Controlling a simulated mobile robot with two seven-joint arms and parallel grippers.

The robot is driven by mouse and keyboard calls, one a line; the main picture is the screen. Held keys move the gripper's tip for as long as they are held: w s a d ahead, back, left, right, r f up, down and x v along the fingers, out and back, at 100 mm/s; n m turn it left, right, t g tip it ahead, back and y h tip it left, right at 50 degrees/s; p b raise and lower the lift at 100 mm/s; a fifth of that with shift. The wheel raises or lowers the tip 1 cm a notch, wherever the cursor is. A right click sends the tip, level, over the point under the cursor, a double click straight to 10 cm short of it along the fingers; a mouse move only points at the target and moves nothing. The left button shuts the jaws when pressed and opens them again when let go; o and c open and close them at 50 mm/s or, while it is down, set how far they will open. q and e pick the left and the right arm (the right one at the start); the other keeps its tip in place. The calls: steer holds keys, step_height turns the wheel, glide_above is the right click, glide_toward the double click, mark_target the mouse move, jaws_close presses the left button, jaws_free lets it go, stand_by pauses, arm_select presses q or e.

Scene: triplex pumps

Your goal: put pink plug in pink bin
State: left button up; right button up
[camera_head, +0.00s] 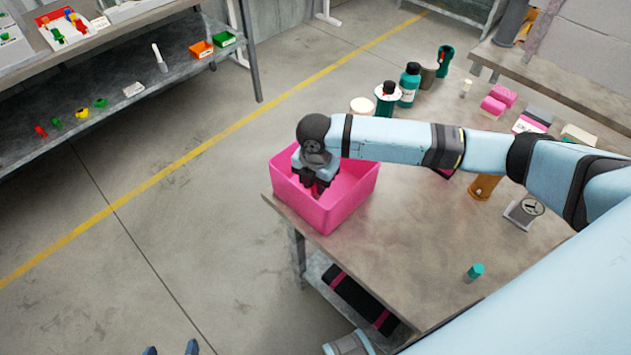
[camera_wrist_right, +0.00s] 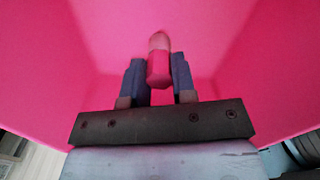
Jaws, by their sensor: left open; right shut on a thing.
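The pink bin (camera_head: 345,205) stands at the corner of the workbench, and its pink walls fill most of the right wrist view (camera_wrist_right: 60,70). My right gripper (camera_head: 318,190) points down into the bin. In the right wrist view my right gripper (camera_wrist_right: 157,80) is shut on the pink plug (camera_wrist_right: 158,66), a short rounded cylinder, held inside the bin's walls. Whether the plug touches the bin floor cannot be told. My left gripper (camera_head: 171,349) shows only its two blue fingertips at the bottom edge; they are apart with nothing visible between them.
The workbench (camera_head: 420,255) carries green bottles (camera_head: 409,85), pink blocks (camera_head: 492,106), an orange-brown cylinder (camera_head: 484,187) and a small teal cylinder (camera_head: 474,272). A shelf (camera_head: 120,85) with small coloured parts and bins stands at the left. The floor between is clear.

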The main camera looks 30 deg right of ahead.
steer(key=o, duration=0.9)
step_height(320, 180, up, 12)
steer(key=shift+r+p, duration=0.1)
steer(key=shift+p, duration=0.2)
stand_by(0.4)
